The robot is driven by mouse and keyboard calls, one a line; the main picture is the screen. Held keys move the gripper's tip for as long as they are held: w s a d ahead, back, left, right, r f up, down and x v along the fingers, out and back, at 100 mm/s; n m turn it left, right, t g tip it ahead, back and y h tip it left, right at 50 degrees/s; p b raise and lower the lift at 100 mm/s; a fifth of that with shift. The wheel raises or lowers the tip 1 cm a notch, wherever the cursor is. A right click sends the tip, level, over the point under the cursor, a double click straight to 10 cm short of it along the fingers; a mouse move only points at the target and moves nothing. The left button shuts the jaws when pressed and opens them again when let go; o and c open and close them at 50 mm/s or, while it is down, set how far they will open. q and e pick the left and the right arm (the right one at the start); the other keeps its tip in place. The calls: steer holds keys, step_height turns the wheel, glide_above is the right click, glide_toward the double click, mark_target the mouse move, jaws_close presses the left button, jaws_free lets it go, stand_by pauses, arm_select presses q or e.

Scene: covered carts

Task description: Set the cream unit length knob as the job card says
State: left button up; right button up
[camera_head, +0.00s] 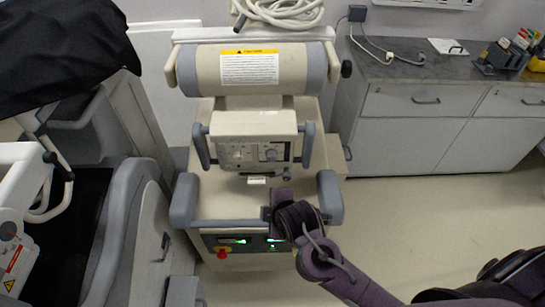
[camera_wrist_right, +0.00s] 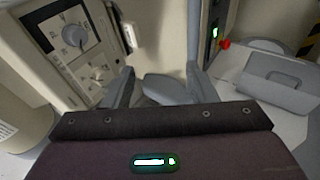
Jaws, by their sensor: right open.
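The cream unit (camera_head: 230,122) is a cream and grey wheeled cart with a control box. Its front panel carries a round dial knob (camera_head: 270,154) on the right and a smaller knob (camera_head: 238,154) on the left. The right wrist view shows a large grey knob on a dark square dial (camera_wrist_right: 75,36) and a smaller cream knob (camera_wrist_right: 97,73). Markings are too small to read. My right gripper (camera_head: 279,196) is open, below and in front of the panel, apart from the knobs. No readable job card shows; a small white tag (camera_head: 257,180) hangs under the panel. My left gripper is out of view.
Grey bumpers (camera_head: 329,195) flank the cart front. A red button (camera_head: 222,253) and green-lit displays sit low. A dark-draped machine stands left. A grey counter (camera_head: 415,65) with a white card (camera_head: 448,46) stands at back right.

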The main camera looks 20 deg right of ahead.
mark_target(272, 158)
steer(key=w+d+n+t+h, duration=0.1)
steer(key=w+n+t, duration=0.1)
steer(key=w+n, duration=0.3)
steer(key=w+d+f+n+t+h, duration=0.1)
steer(key=w+d+n, duration=0.1)
steer(key=w+n, duration=0.3)
steer(key=w+d+n+t+h, duration=0.1)
steer(key=w+d+n+t, duration=0.1)
steer(key=w+n, duration=0.3)
steer(key=shift+w+f+n+t+p, duration=0.15)
steer(key=shift+w+n+t+p, duration=0.15)
steer(key=shift+w+p, duration=0.1)
steer(key=c, duration=1)
